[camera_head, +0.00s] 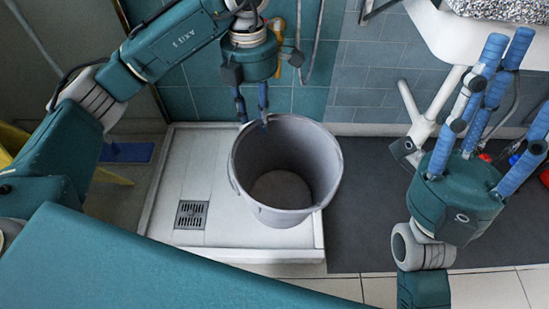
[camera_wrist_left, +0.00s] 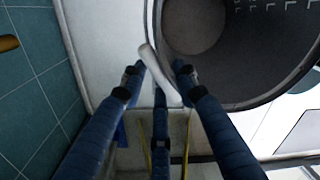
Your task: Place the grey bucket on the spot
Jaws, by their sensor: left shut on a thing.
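The grey bucket (camera_head: 288,215) stands upright and empty on the right part of the white shower tray (camera_head: 160,215), its open top facing up. My left gripper (camera_head: 254,118) comes down from above at the bucket's back-left rim. In the left wrist view its blue fingers (camera_wrist_left: 160,82) close around a pale piece at the rim of the bucket (camera_wrist_left: 240,85). My right gripper (camera_head: 515,75) is raised at the right with its fingers spread and empty, apart from the bucket. No clearly marked spot shows; a dark grey floor area (camera_head: 375,200) lies right of the tray.
A floor drain (camera_head: 191,214) sits in the tray's left part. A white sink (camera_head: 475,40) with its white pipe (camera_head: 418,120) hangs at the upper right. Small red and blue items lie behind my right gripper. The dark floor area's middle is clear.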

